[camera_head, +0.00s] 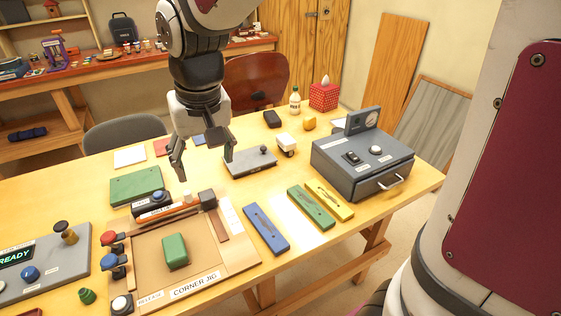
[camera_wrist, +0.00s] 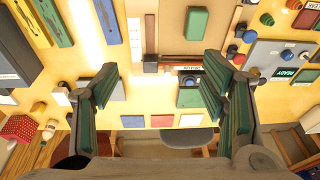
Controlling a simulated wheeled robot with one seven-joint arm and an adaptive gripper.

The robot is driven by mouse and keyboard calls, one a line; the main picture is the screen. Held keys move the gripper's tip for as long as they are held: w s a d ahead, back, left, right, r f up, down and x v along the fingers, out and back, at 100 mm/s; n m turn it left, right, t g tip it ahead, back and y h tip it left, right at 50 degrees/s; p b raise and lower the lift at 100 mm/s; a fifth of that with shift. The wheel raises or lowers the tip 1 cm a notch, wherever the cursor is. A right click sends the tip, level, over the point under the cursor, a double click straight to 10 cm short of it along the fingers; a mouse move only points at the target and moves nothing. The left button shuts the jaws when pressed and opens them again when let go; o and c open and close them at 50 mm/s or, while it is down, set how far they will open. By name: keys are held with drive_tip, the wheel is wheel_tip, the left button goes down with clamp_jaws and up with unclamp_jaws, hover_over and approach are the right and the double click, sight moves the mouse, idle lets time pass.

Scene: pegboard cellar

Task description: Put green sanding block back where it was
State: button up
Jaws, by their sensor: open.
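A small green block (camera_head: 175,251), which looks like the sanding block, rests on the brown board of the corner jig (camera_head: 236,258). The block also shows near the top of the wrist view (camera_wrist: 196,22). A larger, flat green slab (camera_head: 136,186) lies on the table behind the jig. My gripper (camera_head: 205,166) is open and empty, above the table behind the jig and apart from the block. In the wrist view its two fingers (camera_wrist: 160,72) are spread wide with nothing between them.
Blue (camera_head: 266,229), green (camera_head: 311,207) and yellow (camera_head: 329,199) bars lie right of the jig. A grey drawer box (camera_head: 362,165) stands at the right. A grey READY panel (camera_head: 40,270) is at the left. White, red and blue squares lie at the back.

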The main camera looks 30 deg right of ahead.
drive_tip(key=s+d+r+t, duration=0.1)
drive_tip(key=s+d+r, duration=0.2)
drive_tip(key=s, duration=0.5)
drive_tip(key=s+d+r+t, duration=0.2)
drive_tip(key=s+d, duration=0.3)
drive_tip(key=s, duration=0.4)
drive_tip(key=shift+r, duration=0.4)
